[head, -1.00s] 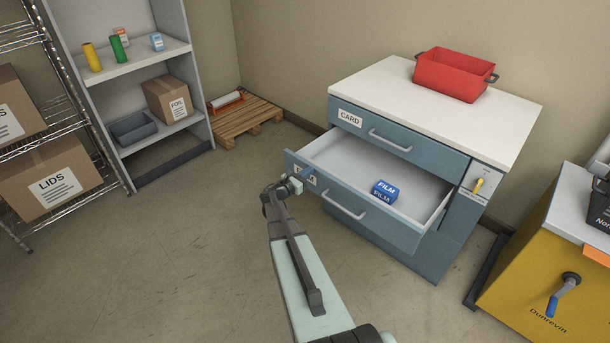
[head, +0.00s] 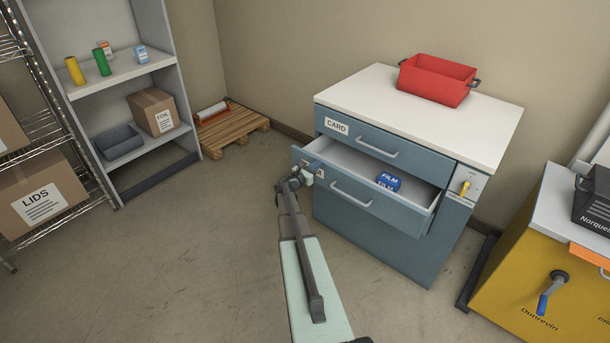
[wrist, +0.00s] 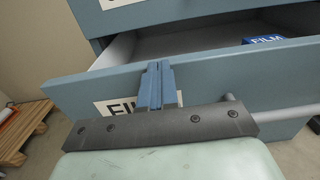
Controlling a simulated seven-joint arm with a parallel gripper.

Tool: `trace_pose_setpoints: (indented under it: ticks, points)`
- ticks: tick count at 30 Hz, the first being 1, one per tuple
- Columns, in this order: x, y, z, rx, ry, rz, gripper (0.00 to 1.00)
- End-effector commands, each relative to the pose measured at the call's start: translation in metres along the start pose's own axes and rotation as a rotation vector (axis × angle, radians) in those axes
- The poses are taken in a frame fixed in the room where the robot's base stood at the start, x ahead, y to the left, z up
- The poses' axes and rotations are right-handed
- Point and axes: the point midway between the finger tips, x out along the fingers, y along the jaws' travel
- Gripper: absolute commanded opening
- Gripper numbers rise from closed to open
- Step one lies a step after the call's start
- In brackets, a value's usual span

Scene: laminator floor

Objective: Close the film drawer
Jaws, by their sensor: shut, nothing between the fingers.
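The film drawer (head: 378,211) is the lower drawer of the blue cabinet (head: 360,246). It stands partly open, with a blue film box (head: 388,181) inside. Its grey bar handle (head: 351,194) is on the front, and it also shows in the wrist view (wrist: 285,113). My gripper (head: 312,170) is at the left end of the drawer front. In the wrist view the blue fingers (wrist: 157,86) are together and empty, against or just before the front panel, left of the handle, partly covering the film label (wrist: 115,106). Exact contact is hard to tell.
The card drawer (head: 385,145) above is shut. A red bin (head: 436,82) sits on the cabinet top. A yellow machine (head: 540,290) with a crank stands at right. Shelves with boxes and a pallet (head: 232,130) are at left. The floor at left front is clear.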

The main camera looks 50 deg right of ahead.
Motion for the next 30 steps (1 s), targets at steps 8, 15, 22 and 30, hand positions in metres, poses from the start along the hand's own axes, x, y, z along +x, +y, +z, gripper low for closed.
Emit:
trace_pose_setpoints:
  ticks: [8, 15, 22, 30]
  points:
    - [0.073, 0.002, -0.002, 0.0, 0.0, -0.001, 0.0]
    - [0.112, 0.002, -0.001, 0.0, 0.0, 0.0, 0.0]
    - [0.128, 0.0, 0.0, -0.001, -0.001, 0.0, 0.0]
    - [0.131, 0.0, 0.0, 0.0, 0.0, 0.0, 0.0]
